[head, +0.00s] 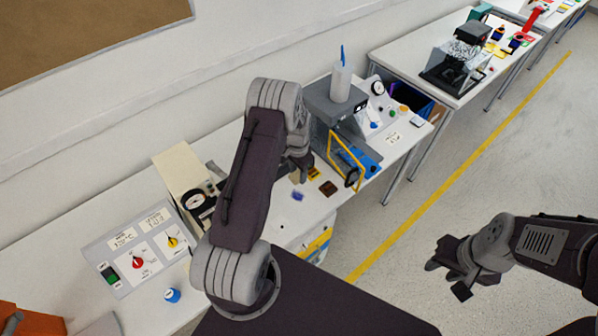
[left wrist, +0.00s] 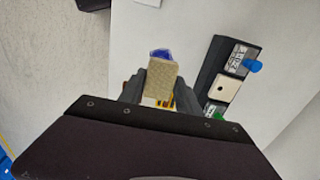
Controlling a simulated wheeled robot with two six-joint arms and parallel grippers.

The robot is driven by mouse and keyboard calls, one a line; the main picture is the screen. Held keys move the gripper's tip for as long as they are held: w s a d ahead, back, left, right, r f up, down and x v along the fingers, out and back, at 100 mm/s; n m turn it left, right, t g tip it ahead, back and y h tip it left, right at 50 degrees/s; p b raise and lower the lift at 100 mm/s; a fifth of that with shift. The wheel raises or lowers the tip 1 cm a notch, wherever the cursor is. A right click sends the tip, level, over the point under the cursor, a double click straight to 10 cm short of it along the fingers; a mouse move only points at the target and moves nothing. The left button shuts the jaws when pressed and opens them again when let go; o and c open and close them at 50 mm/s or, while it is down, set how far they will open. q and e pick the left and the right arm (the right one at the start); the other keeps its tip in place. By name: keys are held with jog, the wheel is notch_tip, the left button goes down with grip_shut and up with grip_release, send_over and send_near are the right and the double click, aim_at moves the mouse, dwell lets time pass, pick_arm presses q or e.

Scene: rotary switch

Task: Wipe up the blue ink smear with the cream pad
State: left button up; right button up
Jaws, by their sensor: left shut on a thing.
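The blue ink smear (head: 298,196) is on the white bench top (head: 272,208) in the head view. It also shows as a dark blue patch (left wrist: 160,54) in the left wrist view, just past the edge of the cream pad (left wrist: 161,82). My left gripper (head: 299,176) is shut on the pad, with a finger on each side of it. The pad hides any part of the smear behind it, and I cannot tell whether it touches the bench. My right gripper (head: 450,279) is open and empty, out over the floor.
A grey machine with a yellow-framed door (head: 346,158) stands behind and right of the smear. A control panel with red and yellow knobs (head: 140,250) and a blue knob (head: 172,295) are at left.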

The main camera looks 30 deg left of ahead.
pick_arm(q)
notch_tip(320, 180, down, 7)
jog(key=b, duration=0.4)
jog(key=shift+s+a+f+b, duration=0.1)
jog(key=shift+f+b, duration=0.05)
jog(key=shift+b, duration=0.25)
jog(key=shift+f, duration=0.3)
jog(key=shift+r, duration=0.1)
